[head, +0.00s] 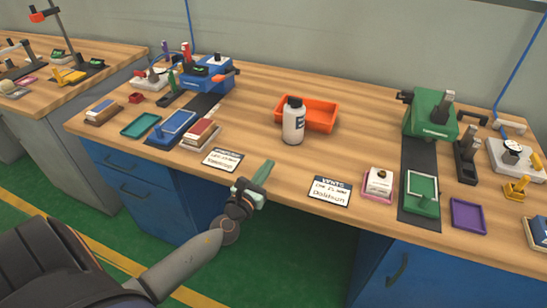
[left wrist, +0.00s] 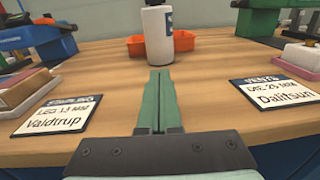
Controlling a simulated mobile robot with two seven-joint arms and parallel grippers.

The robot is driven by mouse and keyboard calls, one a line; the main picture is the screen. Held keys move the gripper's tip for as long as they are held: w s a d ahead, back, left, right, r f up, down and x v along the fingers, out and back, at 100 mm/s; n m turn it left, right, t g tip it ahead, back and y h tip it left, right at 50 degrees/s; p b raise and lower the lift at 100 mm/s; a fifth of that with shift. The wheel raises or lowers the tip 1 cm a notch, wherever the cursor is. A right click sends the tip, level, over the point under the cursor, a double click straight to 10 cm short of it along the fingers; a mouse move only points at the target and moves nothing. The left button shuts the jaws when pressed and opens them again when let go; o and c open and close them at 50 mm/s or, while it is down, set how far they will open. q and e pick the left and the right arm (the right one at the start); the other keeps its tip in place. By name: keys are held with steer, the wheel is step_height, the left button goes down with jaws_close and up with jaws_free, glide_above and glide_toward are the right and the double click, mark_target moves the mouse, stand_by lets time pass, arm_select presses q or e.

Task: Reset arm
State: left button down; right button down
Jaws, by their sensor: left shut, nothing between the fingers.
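My left gripper (head: 264,172) has green fingers and reaches in from the lower left, at the front edge of the wooden workbench (head: 255,108). In the left wrist view its fingers (left wrist: 160,88) are pressed together with nothing between them. They point toward a white bottle with a dark cap (head: 293,122), which stands apart from them further back on the bench; the bottle also shows in the left wrist view (left wrist: 158,35). My right gripper is not in view.
An orange tray (head: 322,115) sits behind the bottle. Two name cards lie near the front edge, one left (head: 223,159) and one right (head: 329,191). A blue machine (head: 208,75) stands at the back left, a green machine (head: 431,115) at the right. The bench middle is mostly clear.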

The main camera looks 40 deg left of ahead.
arm_select(q)
steer(key=shift+s+d, duration=0.1)
steer(key=shift+s, duration=0.45)
steer(key=s+f+n+g+y, duration=0.35)
steer(key=s+n+g, duration=0.65)
steer(key=n, duration=1.3)
steer(key=s+d+f+n+g+h, duration=0.1)
steer(key=s+d+n+g+h, duration=0.1)
steer(key=s+d+n+h, duration=0.4)
steer(key=s+d+f+n+g+h, duration=0.1)
steer(key=s+d+f+n+g, duration=0.15)
steer(key=s+d, duration=0.65)
steer(key=w+d+f+t+h+p, duration=0.2)
steer(key=w+d+f+t+p, duration=0.1)
steer(key=t+p, duration=0.3)
steer(key=shift+w+f, duration=0.15)
steer(key=shift+f, duration=0.5)
steer(key=shift+n, duration=0.25)
